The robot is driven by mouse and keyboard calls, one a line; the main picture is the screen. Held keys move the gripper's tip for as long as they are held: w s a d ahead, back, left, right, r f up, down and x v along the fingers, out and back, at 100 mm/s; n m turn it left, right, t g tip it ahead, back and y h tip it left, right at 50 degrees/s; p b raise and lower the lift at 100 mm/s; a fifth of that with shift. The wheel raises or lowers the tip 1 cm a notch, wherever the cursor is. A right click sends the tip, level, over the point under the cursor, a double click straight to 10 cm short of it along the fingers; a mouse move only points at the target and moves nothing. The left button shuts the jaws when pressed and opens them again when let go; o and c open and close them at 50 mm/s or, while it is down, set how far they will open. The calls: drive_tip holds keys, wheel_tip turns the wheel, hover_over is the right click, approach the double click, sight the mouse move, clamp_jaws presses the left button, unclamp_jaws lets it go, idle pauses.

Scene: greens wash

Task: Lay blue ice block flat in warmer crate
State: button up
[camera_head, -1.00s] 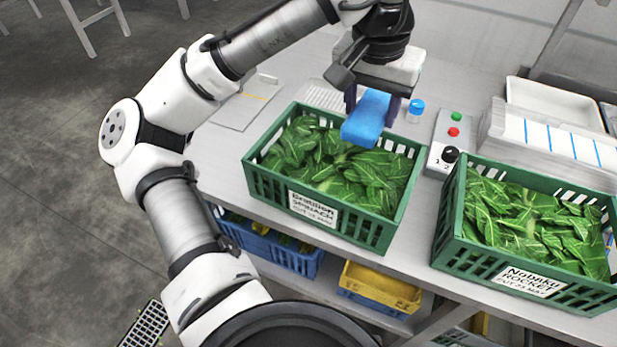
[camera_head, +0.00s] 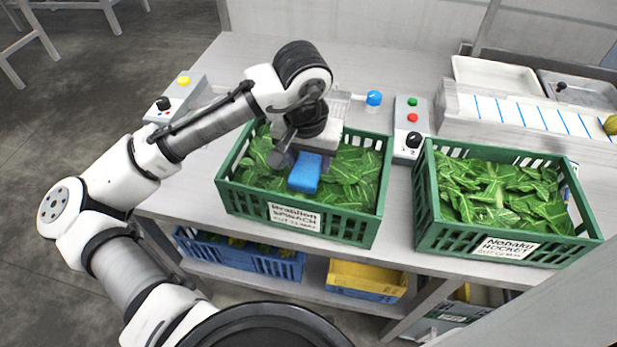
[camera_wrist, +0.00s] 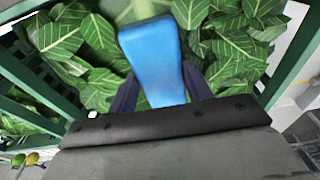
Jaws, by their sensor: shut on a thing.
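The blue ice block (camera_head: 306,174) is held in my gripper (camera_head: 312,160), low over the leaves of the left green crate (camera_head: 228,197), whose label reads spinach. In the wrist view the block (camera_wrist: 154,60) lies between the two dark fingers of my gripper (camera_wrist: 158,92), with leaves all around it. I cannot tell whether the block touches the leaves. The right green crate (camera_head: 428,215), labelled rocket, also holds leaves and stands apart from my gripper.
A control box (camera_head: 411,128) with green and red buttons and a dial stands between the crates. Another box (camera_head: 176,100) with a yellow button is at the left. A blue-capped thing (camera_head: 373,98) stands behind the spinach crate. Blue (camera_head: 240,262) and yellow (camera_head: 366,280) crates sit below.

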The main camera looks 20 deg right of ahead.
sight(307, 165)
drive_tip(key=shift+f, duration=3.5)
drive_tip(key=shift+f, duration=0.15)
drive_tip(key=o, duration=1.1)
drive_tip(key=shift+c, duration=0.2)
drive_tip(key=r, duration=0.4)
drive_tip(key=s+r, duration=0.1)
drive_tip(key=r, duration=0.3)
drive_tip(key=a+r+b, duration=0.1)
drive_tip(key=r, duration=0.3)
drive_tip(key=shift+s+a+r, duration=0.1)
drive_tip(key=shift+s+r, duration=0.05)
drive_tip(key=shift+s, duration=0.05)
